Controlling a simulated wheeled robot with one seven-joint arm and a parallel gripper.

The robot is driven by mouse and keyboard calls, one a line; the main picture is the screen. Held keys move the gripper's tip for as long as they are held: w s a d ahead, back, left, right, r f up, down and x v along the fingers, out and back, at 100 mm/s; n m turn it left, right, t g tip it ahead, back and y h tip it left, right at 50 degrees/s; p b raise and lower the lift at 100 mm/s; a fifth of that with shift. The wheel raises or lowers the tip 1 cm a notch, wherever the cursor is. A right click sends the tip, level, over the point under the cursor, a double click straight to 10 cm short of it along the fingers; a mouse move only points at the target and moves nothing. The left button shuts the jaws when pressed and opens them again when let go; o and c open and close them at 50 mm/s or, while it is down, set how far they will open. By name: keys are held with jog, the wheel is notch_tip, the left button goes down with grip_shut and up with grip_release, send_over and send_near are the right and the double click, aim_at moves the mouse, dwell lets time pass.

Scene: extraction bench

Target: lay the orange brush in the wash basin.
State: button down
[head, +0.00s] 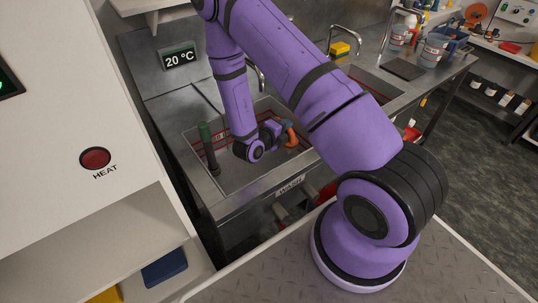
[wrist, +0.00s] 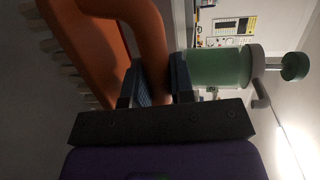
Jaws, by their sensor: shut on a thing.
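The orange brush (head: 291,134) is held in my gripper (head: 276,131), over the wash basin (head: 236,176) in the head view. The wrist view shows the brush (wrist: 92,38) close up, with pale bristles along its left side. In that view the fingers of my gripper (wrist: 155,82) are shut on its curved orange handle. The basin is a steel sink with a WASH label on its front. My arm hides part of the basin and of the brush. I cannot tell whether the brush touches the basin.
A green-topped upright thing (head: 206,138) stands at the basin's left side; a green cylinder (wrist: 218,68) shows in the wrist view. A tap (head: 257,77) rises behind the basin. A second sink (head: 376,84) and a yellow block (head: 340,48) are to the right. A white cabinet (head: 55,110) borders the left.

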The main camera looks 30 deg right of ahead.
jog(key=shift+f, duration=4.55)
jog(key=c, duration=1)
grip_release()
jog(key=shift+f, duration=0.1)
